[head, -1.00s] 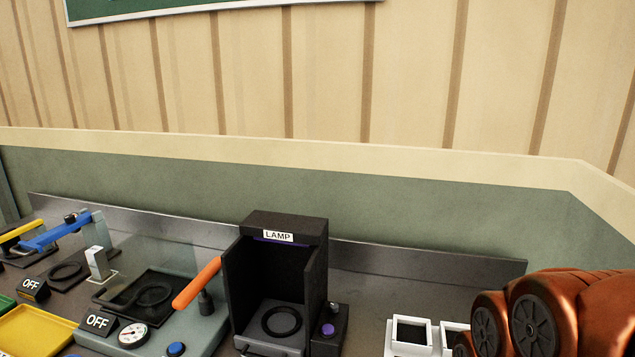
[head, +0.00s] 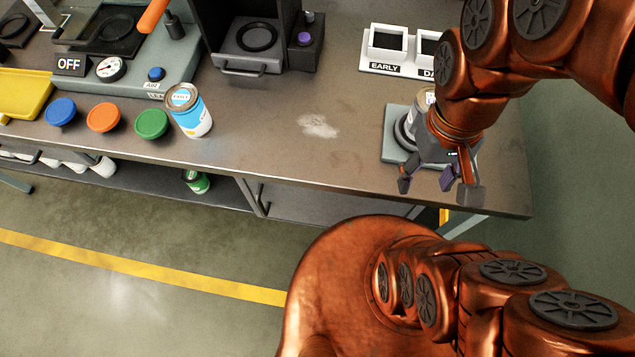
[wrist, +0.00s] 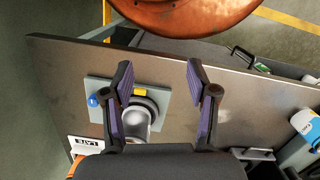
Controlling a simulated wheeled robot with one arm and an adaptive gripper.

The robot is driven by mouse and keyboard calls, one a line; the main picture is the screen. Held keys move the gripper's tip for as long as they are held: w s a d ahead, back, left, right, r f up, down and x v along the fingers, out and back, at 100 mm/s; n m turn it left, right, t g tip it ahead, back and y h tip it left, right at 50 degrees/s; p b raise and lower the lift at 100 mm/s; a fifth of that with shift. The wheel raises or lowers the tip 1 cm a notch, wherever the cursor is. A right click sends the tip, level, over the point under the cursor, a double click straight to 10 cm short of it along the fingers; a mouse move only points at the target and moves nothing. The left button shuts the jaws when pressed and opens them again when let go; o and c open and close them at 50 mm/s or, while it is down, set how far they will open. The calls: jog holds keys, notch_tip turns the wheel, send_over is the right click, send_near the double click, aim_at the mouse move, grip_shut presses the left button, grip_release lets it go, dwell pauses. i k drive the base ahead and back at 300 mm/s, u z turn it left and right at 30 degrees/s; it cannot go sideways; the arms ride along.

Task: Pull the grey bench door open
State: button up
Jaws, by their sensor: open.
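The grey bench door (head: 318,208) is in the front of the bench, below the top's edge, and looks shut. I see it steeply from above, and my own body hides its lower part. A dark upright handle (head: 256,197) is near its left edge; a dark handle also shows past the bench edge in the wrist view (wrist: 242,55). My gripper (head: 437,188) is open and empty, above the front right of the bench top, to the right of the handle and apart from it. Its spread fingers show in the wrist view (wrist: 158,68).
A grey device (head: 396,150) with a can on it stands close by my gripper. A blue-white can (head: 190,112) and coloured lids (head: 103,117) stand at the left. An open shelf (head: 140,185) is left of the door. The floor (head: 130,300) at the front left is clear.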

aim_at(307, 206)
jog(key=k, duration=0.75)
jog(key=u, duration=0.6)
jog(key=i, duration=0.5)
jog(key=z, duration=1.3)
jog(key=k, duration=1.35)
jog(key=u, duration=1.55)
jog(key=i, duration=0.5)
jog(key=u, duration=0.1)
